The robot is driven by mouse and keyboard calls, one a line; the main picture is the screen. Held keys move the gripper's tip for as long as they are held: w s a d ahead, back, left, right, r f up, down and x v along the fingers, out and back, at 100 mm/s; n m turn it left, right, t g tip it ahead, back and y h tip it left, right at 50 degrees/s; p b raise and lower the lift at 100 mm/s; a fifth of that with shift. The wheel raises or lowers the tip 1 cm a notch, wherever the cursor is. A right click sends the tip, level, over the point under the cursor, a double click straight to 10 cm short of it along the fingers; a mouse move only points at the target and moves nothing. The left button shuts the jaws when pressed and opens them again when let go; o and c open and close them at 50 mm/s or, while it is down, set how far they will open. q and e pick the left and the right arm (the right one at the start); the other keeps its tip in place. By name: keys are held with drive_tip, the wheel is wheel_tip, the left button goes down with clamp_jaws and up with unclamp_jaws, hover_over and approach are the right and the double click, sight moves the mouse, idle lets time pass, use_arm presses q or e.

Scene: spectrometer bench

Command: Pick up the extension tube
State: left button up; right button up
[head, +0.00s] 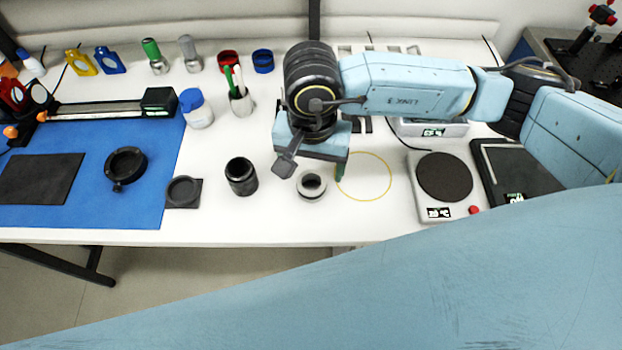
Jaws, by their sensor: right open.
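A short black hollow cylinder (241,177), which looks like the extension tube, stands upright on the white table near its front edge. A shorter light grey ring with a dark opening (311,186) sits to its right. My right gripper (313,168) is open above the table, just behind and over the grey ring and right of the black tube. It is apart from the black tube, and I see nothing held in it. Part of the gripper is hidden by my wrist. My left gripper is not in view.
A black square mount (184,191) lies left of the tube. A blue mat (90,215) holds a black ring mount (125,167). A yellow circle (363,199) marks clear table at right. A round-topped device (445,177) stands beyond it. A pen cup (240,102) stands behind.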

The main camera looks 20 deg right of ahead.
sight(311, 183)
drive_tip(key=shift+w+f, duration=0.2)
drive_tip(key=shift+f, duration=0.75)
drive_tip(key=shift+f+p, duration=0.45)
drive_tip(key=shift+f, duration=2.25)
drive_tip(key=shift+w, duration=0.1)
drive_tip(key=c, duration=1.1)
